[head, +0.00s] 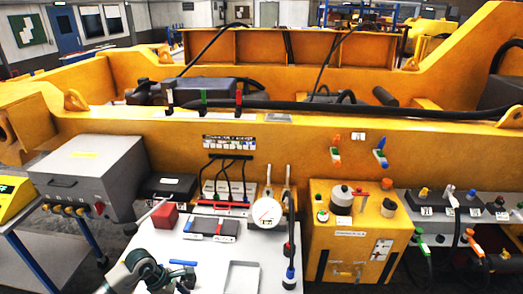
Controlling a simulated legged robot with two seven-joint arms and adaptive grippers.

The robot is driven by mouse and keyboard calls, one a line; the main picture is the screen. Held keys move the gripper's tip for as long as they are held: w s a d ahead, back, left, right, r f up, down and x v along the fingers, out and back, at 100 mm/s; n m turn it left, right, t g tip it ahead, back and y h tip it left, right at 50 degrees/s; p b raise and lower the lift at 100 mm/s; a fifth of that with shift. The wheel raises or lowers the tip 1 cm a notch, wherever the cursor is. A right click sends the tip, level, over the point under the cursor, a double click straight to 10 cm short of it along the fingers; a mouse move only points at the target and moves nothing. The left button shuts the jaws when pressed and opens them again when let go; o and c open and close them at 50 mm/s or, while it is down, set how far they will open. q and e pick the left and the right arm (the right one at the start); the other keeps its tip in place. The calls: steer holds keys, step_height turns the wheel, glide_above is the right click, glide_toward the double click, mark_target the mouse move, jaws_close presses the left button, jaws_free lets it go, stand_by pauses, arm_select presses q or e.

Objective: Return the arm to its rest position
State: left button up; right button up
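My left arm comes in at the bottom left, over the near left edge of the white work table (225,255). The dark part at its end, my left gripper (172,281), is low in the picture and partly cut off by the bottom edge. I cannot make out its fingertips or anything held in them. My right arm and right gripper are not in view.
A yellow control box (352,235) stands right; a large yellow casting (300,140) spans behind.

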arm_select(q)
steer(key=s+d+r+n+h, duration=0.25)
steer(key=d+h, duration=0.45)
steer(key=d, duration=0.8)
steer(key=d+r+n+t+h, duration=0.65)
steer(key=r+n+t, duration=0.25)
steer(key=r+n, duration=0.2)
steer(key=w+a+f+n+t+y, duration=0.25)
steer(key=a+n+t+y, duration=0.35)
steer(key=n, duration=0.5)
steer(key=w+a+f+n+t+y, duration=0.1)
steer(key=a+f+n+t+y, duration=0.2)
steer(key=a+n+y, duration=0.65)
steer(key=s+a+f+n+g+y, duration=0.25)
steer(key=s+f+n+g, duration=0.2)
steer(key=f+n, duration=0.6)
steer(key=s+f+n+g, duration=0.3)
steer(key=s+f+g, duration=0.25)
steer(key=s, duration=0.45)
steer(key=s+f+n+g, duration=0.3)
steer(key=s+f+g, duration=0.3)
steer(key=s, duration=0.5)
steer(key=s+f, duration=0.3)
steer(key=f, duration=2.7)
steer(key=s+a+f+g, duration=0.1)
steer(key=s+a+f, duration=0.1)
steer(key=s+f, duration=1.2)
steer(key=s, duration=0.3)
steer(key=shift+a+f+g, duration=0.15)
steer(key=shift+a+g, duration=0.15)
